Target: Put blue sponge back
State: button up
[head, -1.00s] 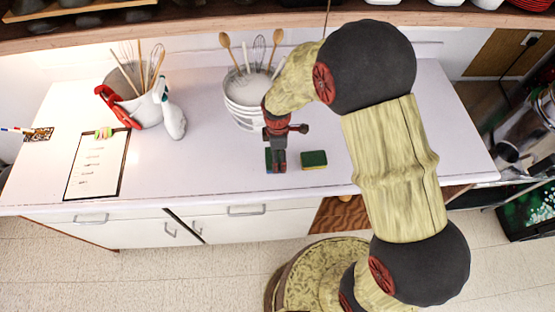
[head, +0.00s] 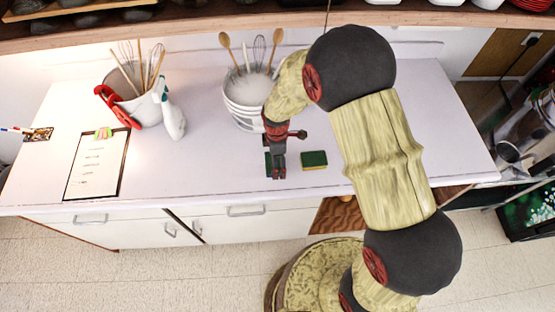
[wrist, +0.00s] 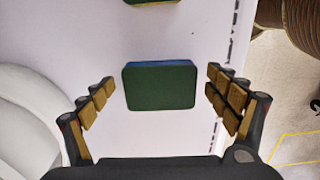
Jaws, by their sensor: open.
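The blue sponge (wrist: 159,86) has a dark green top face and a thin blue edge along its far side. In the wrist view it lies on the white counter between my gripper's spread fingers (wrist: 160,100), with a gap on each side. In the head view my gripper (head: 276,172) is over the blue sponge (head: 268,160) and hides most of it. My gripper is open and empty. A second sponge (head: 314,160), green on top with a yellowish side, lies just to the right, apart from it.
White stacked bowls (head: 243,105) stand close behind my gripper, with wooden spoons and a whisk there. A white container of utensils (head: 145,105) and a clipboard (head: 97,165) are on the left. The counter (head: 215,185) is clear left of the gripper. A shelf runs above.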

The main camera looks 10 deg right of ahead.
notch_tip(320, 180, up, 12)
jog(key=shift+r+p, duration=0.15)
jog(key=shift+p, duration=0.2)
dwell(0.4)
jog(key=s+d+r+m+t, duration=0.1)
jog(key=d+r+m, duration=0.1)
jog(key=r, duration=0.4)
jog(key=s+d+r+m+t, duration=0.1)
jog(key=s+d+r+m, duration=0.15)
jog(key=r, duration=0.35)
jog(key=s+d+r+m+t, duration=0.1)
jog(key=s+d+r+m, duration=0.3)
jog(key=s+r+m, duration=0.2)
jog(key=s+d+r+m+t, duration=0.2)
jog(key=s+d+r+m, duration=0.2)
jog(key=s+r+m, duration=0.3)
jog(key=s, duration=0.3)
jog(key=shift+s+d+r+t, duration=0.25)
jog(key=shift+r+t, duration=0.05)
jog(key=shift+r, duration=0.1)
notch_tip(320, 180, down, 11)
jog(key=b, duration=1.1)
jog(key=shift+f, duration=0.15)
